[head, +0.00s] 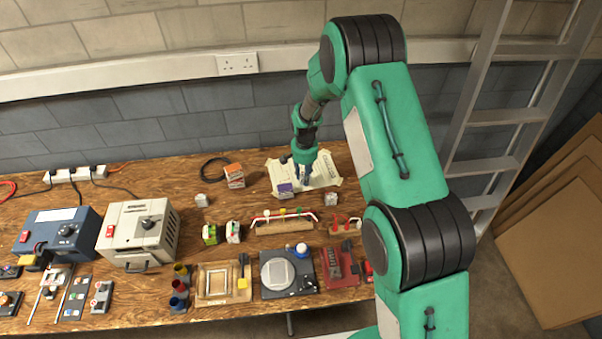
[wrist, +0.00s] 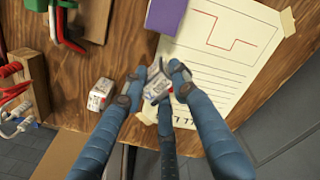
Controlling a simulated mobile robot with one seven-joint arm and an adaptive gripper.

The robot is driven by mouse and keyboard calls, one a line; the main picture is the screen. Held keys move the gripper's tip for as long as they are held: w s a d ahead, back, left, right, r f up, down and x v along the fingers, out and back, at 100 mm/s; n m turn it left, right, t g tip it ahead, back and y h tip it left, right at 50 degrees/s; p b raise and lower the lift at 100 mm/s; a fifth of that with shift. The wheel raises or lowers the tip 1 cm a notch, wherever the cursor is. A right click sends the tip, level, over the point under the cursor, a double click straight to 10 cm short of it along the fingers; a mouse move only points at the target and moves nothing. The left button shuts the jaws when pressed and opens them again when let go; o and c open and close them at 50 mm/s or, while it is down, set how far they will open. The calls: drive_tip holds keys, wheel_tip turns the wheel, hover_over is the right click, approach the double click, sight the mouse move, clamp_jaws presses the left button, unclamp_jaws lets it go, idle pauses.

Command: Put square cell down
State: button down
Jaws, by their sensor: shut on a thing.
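My gripper (head: 304,176) is at the back of the bench, over the taped paper sheet. In the wrist view its fingers (wrist: 157,82) are shut on a small grey-white square cell (wrist: 156,88). The held cell appears beside the sheet's edge; I cannot tell whether it touches the surface. The fingers hide part of it, and it cannot be made out in the head view. Another small white block (wrist: 101,94) stands on bare wood nearby; a similar one shows in the head view (head: 331,199).
The paper sheet (wrist: 238,62) has a red line drawing. A purple-topped block (head: 285,190) stands on it. A rack with red handles (head: 284,216) lies in front.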

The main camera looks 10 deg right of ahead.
drive_tip(key=w, duration=0.6)
drive_tip(key=shift+a+f, duration=0.25)
drive_tip(key=shift+a, duration=0.1)
drive_tip(key=shift+f+b, duration=0.6)
drive_tip(key=shift+f, duration=1.15)
drive_tip(key=shift+f, duration=0.1)
drive_tip(key=c, duration=1.4)
unclamp_jaws()
drive_tip(key=shift+o, duration=0.2)
wheel_tip(320, 180, up, 12)
drive_tip(key=p, duration=0.1)
drive_tip(key=shift+p, duration=0.4)
